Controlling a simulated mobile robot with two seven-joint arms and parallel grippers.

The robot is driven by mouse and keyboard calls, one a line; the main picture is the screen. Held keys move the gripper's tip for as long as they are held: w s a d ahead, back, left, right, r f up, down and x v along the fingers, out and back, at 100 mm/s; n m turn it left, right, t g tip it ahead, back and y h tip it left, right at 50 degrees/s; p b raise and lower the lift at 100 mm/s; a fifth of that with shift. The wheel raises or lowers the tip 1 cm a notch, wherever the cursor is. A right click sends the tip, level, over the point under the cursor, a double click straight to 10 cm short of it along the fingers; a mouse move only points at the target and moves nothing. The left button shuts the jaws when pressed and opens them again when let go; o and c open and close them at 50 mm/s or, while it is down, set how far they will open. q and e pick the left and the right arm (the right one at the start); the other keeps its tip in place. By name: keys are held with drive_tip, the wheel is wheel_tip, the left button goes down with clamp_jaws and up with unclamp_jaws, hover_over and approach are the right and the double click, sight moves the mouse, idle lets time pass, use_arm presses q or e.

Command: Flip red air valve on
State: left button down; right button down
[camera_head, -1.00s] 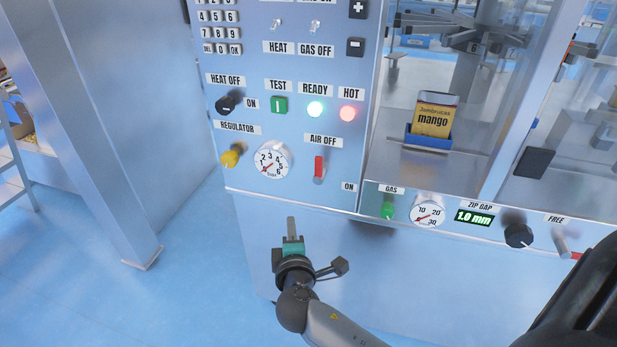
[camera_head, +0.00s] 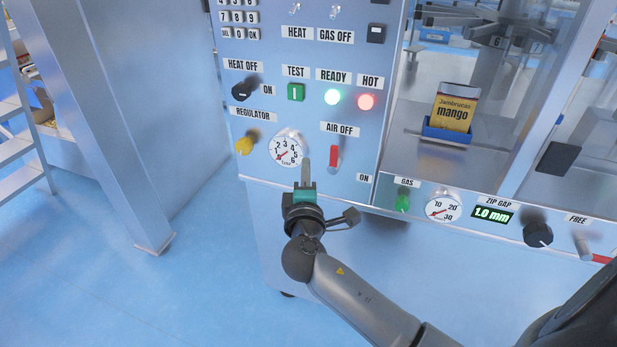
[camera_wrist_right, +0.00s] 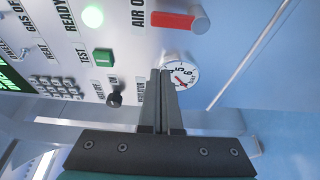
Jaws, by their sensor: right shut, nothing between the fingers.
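The red air valve (camera_head: 334,157) is a small red lever on the front panel, under the "AIR OFF" label; it stands upright with its red part toward that label, and an "ON" label (camera_head: 363,178) is below to its right. In the right wrist view the red lever (camera_wrist_right: 178,20) is at the top, beyond the fingertips. My right gripper (camera_head: 306,168) is shut and empty, its fingers pointing up at the panel, just left of and slightly below the lever and apart from it. The fingers also show in the wrist view (camera_wrist_right: 160,80). My left gripper is not in view.
The pressure gauge (camera_head: 285,149) sits just left of the fingertips, with the yellow regulator knob (camera_head: 245,144) beyond it. The green gas knob (camera_head: 403,203) is on the lower ledge at right. A mango pouch (camera_head: 454,107) stands in a blue holder. Open floor lies at left.

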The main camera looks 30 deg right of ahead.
sight(335, 157)
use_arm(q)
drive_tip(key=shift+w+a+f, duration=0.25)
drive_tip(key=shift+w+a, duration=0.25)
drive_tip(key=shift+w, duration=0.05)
use_arm(e)
drive_tip(key=d, duration=0.2)
drive_tip(key=w+d, duration=0.2)
drive_tip(key=d, duration=0.1)
drive_tip(key=shift+d, duration=0.3)
use_arm(q)
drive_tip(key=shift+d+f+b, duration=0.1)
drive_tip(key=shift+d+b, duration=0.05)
drive_tip(key=shift+b, duration=0.2)
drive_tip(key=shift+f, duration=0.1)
use_arm(e)
drive_tip(key=shift+s, duration=0.1)
